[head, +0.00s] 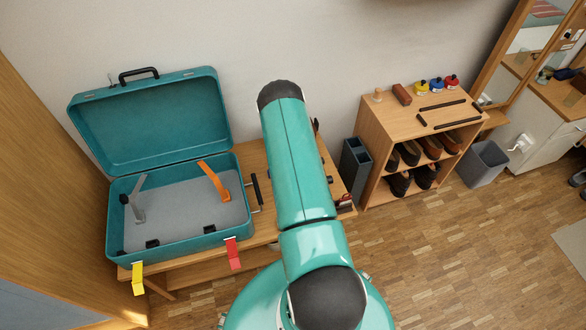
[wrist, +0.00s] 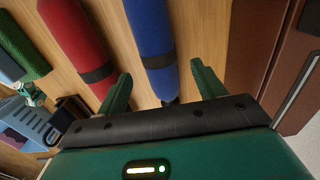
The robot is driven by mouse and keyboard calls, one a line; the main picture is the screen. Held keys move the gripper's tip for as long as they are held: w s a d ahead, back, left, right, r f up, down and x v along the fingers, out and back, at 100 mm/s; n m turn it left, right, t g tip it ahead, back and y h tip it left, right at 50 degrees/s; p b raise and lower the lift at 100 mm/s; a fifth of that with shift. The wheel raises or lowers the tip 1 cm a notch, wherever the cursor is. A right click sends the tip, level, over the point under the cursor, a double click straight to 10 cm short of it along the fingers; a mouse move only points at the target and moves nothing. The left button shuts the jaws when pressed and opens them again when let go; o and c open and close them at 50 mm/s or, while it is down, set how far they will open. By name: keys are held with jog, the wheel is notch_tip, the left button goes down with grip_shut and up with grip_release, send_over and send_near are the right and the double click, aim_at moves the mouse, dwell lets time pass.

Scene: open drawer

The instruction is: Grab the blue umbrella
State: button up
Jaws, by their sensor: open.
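The blue umbrella (wrist: 150,38) is rolled up with a dark strap around it, and shows in the wrist view against a wooden surface (wrist: 205,22). A red rolled umbrella (wrist: 75,38) with a similar dark strap lies to its left. My gripper (wrist: 162,82) is open, its two green fingers apart. In the picture the lower end of the blue umbrella lies between the fingers; whether they touch it I cannot tell. In the head view my arm hides the gripper and the blue umbrella.
A green brush-like block (wrist: 20,48) and a blue basket (wrist: 22,122) lie left in the wrist view. A brown case-like object (wrist: 275,62) is close on the right. In the head view, an open teal suitcase (head: 165,240) stands left and a shoe rack (head: 410,125) right.

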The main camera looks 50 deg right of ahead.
notch_tip(320, 180, down, 4)
jog(key=shift+d+r, duration=0.1)
jog(key=c, duration=1.3)
jog(key=shift+o, duration=0.2)
jog(key=shift+r, duration=0.1)
